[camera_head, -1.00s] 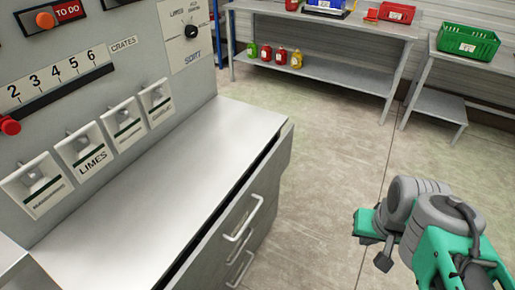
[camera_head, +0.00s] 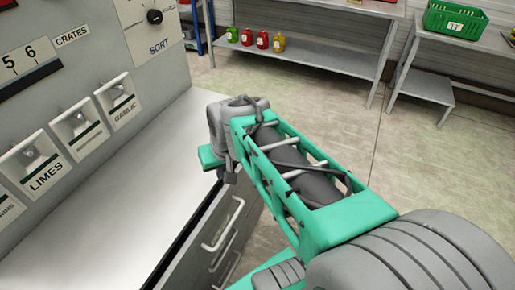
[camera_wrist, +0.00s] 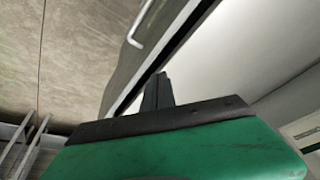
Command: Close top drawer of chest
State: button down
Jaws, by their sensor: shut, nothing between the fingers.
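The chest is a grey metal cabinet with a pale bare top (camera_head: 105,220). Its top drawer (camera_head: 202,228) stands slightly open, with a dark gap between the top and the drawer front. The upper bar handle (camera_head: 224,226) is on that front. The wrist view shows the drawer front (camera_wrist: 126,68), part of a handle (camera_wrist: 150,22) and the gap. My gripper (camera_wrist: 157,92) is shut and empty. In the wrist view its fingers overlap the gap by the drawer's upper edge; I cannot tell whether they touch it. In the head view my arm hides the far end of the drawer.
A sorting panel with labelled bins (camera_head: 82,128) rises behind the chest top. A metal shelf table (camera_head: 300,62) with several bottles stands at the back. A green crate (camera_head: 455,20) sits on another table to the right. The concrete floor between them is clear.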

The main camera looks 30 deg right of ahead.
jog(key=w+d+f+m+t+b, duration=0.1)
jog(key=w+d+f+m+b, duration=0.3)
jog(key=d, duration=0.7)
jog(key=d+f+m+t+h+b, duration=0.1)
jog(key=d+f+m, duration=0.1)
jog(key=d+f, duration=0.6)
jog(key=w+d+f+m+t+b, duration=0.2)
jog(key=d+f+b, duration=0.1)
jog(key=d, duration=1)
jog(key=w+a+f, duration=0.1)
jog(key=w+f, duration=0.6)
jog(key=w, duration=0.2)
jog(key=shift+w+a+f, duration=0.15)
jog(key=shift+a+f, duration=0.05)
jog(key=shift+a, duration=0.05)
jog(key=shift+d+m, duration=0.1)
jog(key=shift+m, duration=0.2)
